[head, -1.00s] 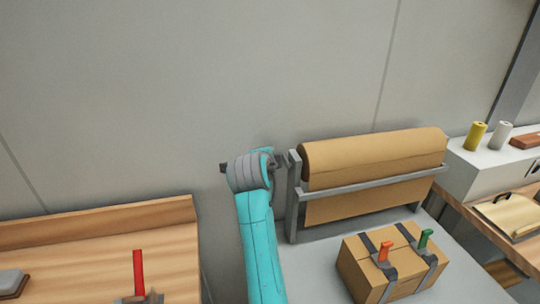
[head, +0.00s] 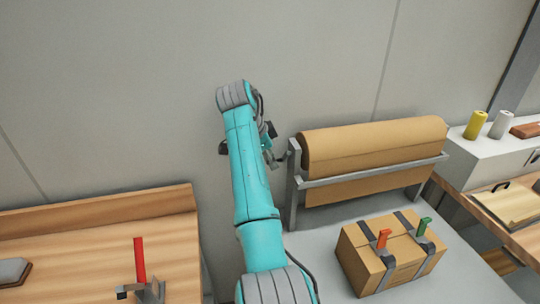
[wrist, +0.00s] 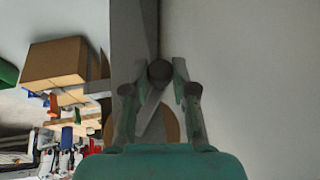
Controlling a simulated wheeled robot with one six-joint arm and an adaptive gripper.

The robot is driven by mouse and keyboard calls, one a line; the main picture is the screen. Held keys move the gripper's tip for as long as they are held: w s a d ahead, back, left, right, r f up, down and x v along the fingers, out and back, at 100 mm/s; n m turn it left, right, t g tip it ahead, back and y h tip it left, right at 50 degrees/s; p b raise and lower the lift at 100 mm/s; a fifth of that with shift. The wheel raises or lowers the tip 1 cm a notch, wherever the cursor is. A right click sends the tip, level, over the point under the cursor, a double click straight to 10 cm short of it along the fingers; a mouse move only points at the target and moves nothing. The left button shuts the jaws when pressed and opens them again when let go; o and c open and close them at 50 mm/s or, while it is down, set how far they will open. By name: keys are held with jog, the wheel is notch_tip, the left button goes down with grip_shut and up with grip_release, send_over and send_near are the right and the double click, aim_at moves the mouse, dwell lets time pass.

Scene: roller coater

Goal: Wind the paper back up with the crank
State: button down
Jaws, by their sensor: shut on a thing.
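The brown paper roll (head: 370,148) sits in a grey metal stand (head: 292,190) on the grey table. A short sheet of paper (head: 365,185) hangs below the stand's front bar, its lower edge above the tabletop. My gripper (head: 272,157) is at the left end of the roll, partly hidden by my arm. In the wrist view, my gripper (wrist: 158,90) is shut on the dark round crank handle (wrist: 160,73), which lies between its fingers. The crank's arm (wrist: 152,122) and the tan end of the roll (wrist: 173,128) show behind it.
A strapped cardboard box (head: 390,255) with orange and green handles stands in front of the roll. A wooden bench (head: 80,235) with a red-handled tool is at the left. A white cabinet with yellow and grey spools (head: 476,125) is at the right.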

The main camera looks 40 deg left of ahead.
jog(key=shift+s+d+f+g+h, duration=0.25)
jog(key=shift+f+g+h, duration=0.1)
jog(key=shift+g+h, duration=0.45)
jog(key=shift+h, duration=0.3)
jog(key=c, duration=0.9)
grip_release()
jog(key=shift+c, duration=0.2)
jog(key=shift+n, duration=0.3)
jog(key=shift+r, duration=0.1)
jog(key=v, duration=1.1)
jog(key=shift+s+r, duration=0.2)
jog(key=shift+r, duration=0.1)
